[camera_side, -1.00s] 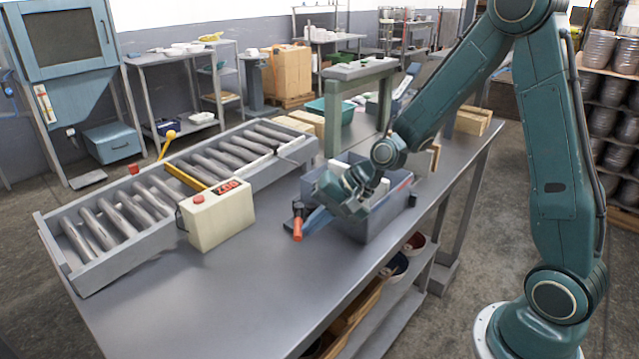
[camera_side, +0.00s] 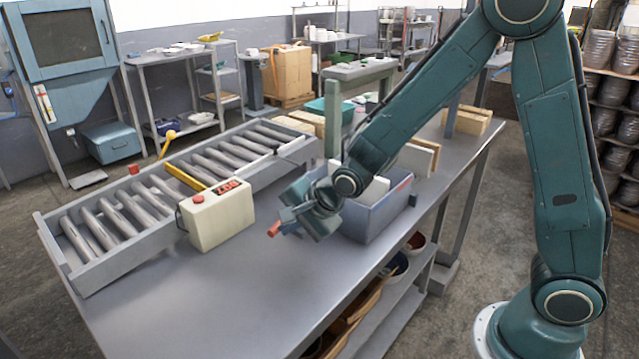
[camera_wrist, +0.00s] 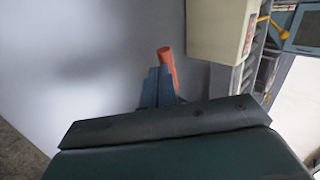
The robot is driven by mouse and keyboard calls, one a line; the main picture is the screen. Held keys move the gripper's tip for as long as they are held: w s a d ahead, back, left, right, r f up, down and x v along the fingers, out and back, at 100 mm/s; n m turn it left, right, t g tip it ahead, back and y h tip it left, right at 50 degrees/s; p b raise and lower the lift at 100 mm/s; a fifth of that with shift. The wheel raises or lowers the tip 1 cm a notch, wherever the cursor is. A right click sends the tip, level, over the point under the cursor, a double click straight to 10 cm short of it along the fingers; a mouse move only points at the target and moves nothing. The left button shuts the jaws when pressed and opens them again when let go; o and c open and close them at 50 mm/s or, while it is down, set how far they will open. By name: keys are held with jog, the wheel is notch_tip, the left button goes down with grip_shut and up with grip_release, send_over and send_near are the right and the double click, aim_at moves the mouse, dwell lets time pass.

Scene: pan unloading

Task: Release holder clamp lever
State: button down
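The clamp lever's red-orange handle (camera_side: 274,228) shows in the side view just left of my gripper (camera_side: 286,222), tilted low over the bench. In the wrist view the handle (camera_wrist: 167,62) stands out beyond blue, finger-like parts of my gripper (camera_wrist: 157,88) and seems to touch them. Whether the fingers are closed around it or only against it, I cannot tell. The lever's pivot and the clamp are hidden behind my gripper. The blue-grey bin (camera_side: 375,222) stands just right of my gripper, with light-coloured flat pieces (camera_side: 415,157) in or behind it.
A cream control box (camera_side: 218,220) with a red display and button stands left of my gripper. The roller conveyor (camera_side: 60,255) runs behind it. The bench front (camera_side: 200,315) is clear. A green stand (camera_side: 334,120) rises behind the bin.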

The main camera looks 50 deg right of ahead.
aim_at(274, 228)
jog(key=w+m+h, duration=0.1)
jog(key=m, duration=0.1)
jog(key=w+a+m+h, duration=0.1)
jog(key=w+m+h, duration=0.1)
jog(key=shift+a, duration=0.2)
jog(key=shift+w+f+m+g+h, duration=0.1)
jog(key=shift+w+m+g+h, duration=0.2)
jog(key=shift+w+m+h, duration=0.65)
jog(key=shift+w+d+m+g+h, duration=0.1)
jog(key=shift+w+m+g+h, duration=0.4)
jog(key=shift+m, duration=0.65)
jog(key=shift+w, duration=0.1)
jog(key=v, duration=1)
jog(key=shift+s+d, duration=0.2)
jog(key=shift+s, duration=0.05)
